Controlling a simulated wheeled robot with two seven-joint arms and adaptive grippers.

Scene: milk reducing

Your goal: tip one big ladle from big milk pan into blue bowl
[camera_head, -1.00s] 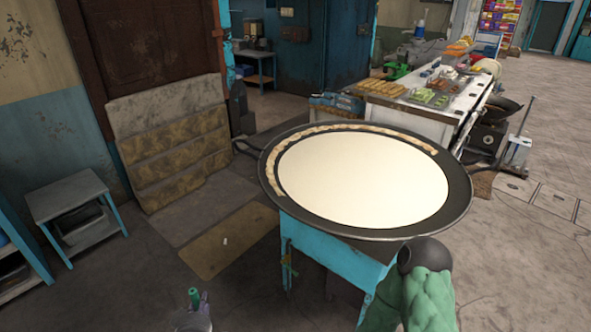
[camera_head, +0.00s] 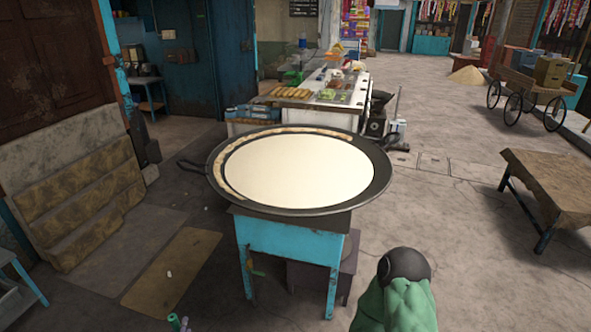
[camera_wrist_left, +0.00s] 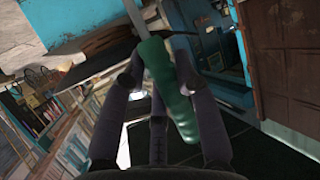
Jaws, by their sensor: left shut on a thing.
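The big milk pan (camera_head: 298,170) is a wide dark pan full of cream-white milk, with a browned crust along its far and left edge. It stands on a blue stand in the middle of the head view. In the left wrist view my left gripper (camera_wrist_left: 158,68) is shut on a green handle (camera_wrist_left: 172,92), which I take to be the ladle's. The handle's green end (camera_head: 175,321) just shows at the bottom left of the head view, apart from the pan. The ladle's cup is not seen. I see no blue bowl. My right gripper is out of view.
The pan's blue stand (camera_head: 290,255) is in front of me. A food counter (camera_head: 300,101) with trays stands behind it. A wooden table (camera_head: 553,185) is at the right and a cart (camera_head: 530,88) farther back. The floor right of the pan is open.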

